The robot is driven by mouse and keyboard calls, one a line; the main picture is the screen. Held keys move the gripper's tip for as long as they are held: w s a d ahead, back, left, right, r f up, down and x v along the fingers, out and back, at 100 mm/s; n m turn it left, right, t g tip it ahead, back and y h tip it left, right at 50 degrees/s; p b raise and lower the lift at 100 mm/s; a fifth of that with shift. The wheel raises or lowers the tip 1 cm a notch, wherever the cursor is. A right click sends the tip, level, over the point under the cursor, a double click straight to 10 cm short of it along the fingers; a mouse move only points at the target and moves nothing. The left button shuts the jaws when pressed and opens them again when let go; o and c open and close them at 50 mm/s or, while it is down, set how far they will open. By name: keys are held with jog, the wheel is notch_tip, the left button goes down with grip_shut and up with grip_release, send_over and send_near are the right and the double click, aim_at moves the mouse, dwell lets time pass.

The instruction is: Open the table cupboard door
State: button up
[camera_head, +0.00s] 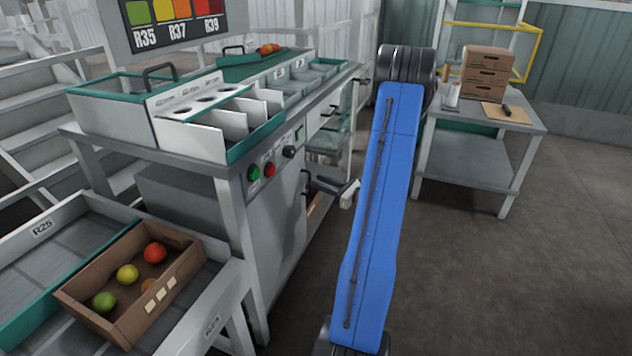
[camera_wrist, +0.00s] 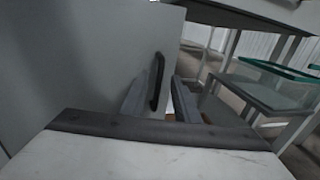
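The cupboard door (camera_head: 277,215) is the flat grey panel under the table's control buttons, and it looks shut. It fills the left of the wrist view (camera_wrist: 70,60). Its black upright bar handle (camera_wrist: 157,80) shows near the door's right edge; in the head view the handle (camera_head: 305,187) is a thin dark bar. My gripper (camera_wrist: 158,103) is open, with one finger left and one right of the handle's lower part. I cannot tell whether either finger touches it. In the head view my gripper (camera_head: 328,185) is beside the handle, partly hidden by my blue arm.
The table (camera_head: 190,160) carries a white divided sorter (camera_head: 220,125). A brown box (camera_head: 190,265) with several tomatoes stands on the tray at lower left. A side table (camera_head: 470,165) with stacked cartons (camera_head: 487,75) stands at right. The floor (camera_head: 490,280) at right is clear.

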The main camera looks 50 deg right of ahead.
jog(key=shift+w+a, duration=0.2)
jog(key=shift+w, duration=0.95)
grip_shut()
jog(key=shift+s, duration=0.15)
